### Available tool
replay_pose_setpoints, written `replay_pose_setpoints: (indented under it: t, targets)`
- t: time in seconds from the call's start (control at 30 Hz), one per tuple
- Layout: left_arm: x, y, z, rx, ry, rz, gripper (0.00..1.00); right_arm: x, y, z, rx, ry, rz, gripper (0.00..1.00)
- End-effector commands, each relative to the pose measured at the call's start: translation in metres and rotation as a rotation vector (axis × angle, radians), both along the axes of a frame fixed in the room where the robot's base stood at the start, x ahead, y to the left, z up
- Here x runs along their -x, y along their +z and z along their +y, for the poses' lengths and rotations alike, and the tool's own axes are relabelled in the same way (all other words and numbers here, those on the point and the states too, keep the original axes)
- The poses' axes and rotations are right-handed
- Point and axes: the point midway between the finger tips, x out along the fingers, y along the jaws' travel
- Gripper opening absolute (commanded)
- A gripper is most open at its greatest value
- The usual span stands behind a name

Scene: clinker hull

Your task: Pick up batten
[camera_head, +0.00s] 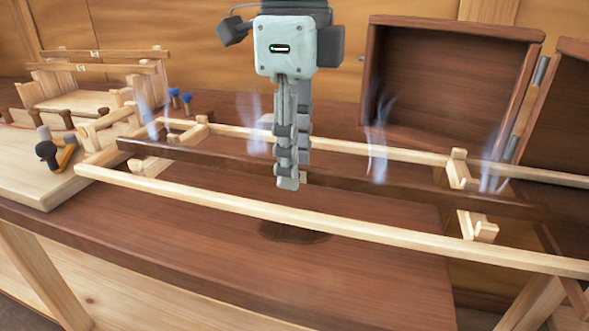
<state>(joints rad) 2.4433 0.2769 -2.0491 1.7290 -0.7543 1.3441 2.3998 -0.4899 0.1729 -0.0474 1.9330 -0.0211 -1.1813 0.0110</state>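A long dark brown batten (390,190) runs from left to right across the bench, with pale wisps like steam along it. It lies between two pale wooden strips, a front one (330,225) and a back one (350,148). My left gripper (288,180) hangs straight down at the middle of the batten. Its near finger crosses in front of the batten and hides a short length of it. The fingers are seen nearly edge-on, so their gap and any grip on the batten cannot be made out. My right gripper is not in view.
Pale wooden supports stand at the left (185,135) and right (470,205). A dark open box (452,25) stands behind, right of my gripper. A pale board with clamps and small tools lies at the left. The dark bench top (250,260) in front is clear.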

Motion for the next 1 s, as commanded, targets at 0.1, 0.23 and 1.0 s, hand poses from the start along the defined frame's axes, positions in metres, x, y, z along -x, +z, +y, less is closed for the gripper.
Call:
replay_pose_setpoints:
  t: [0.1, 0.23, 1.0]
  targets:
    - [0.000, 0.000, 0.000, 0.000, 0.000, 0.000, 0.15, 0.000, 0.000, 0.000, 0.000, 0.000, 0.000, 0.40]
    - [0.000, 0.000, 0.000, 0.000, 0.000, 0.000, 0.00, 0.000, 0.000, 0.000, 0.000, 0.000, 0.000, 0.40]
    - [-0.001, 0.043, -0.001, 0.004, 0.000, -0.004, 0.00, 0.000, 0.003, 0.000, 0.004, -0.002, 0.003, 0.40]
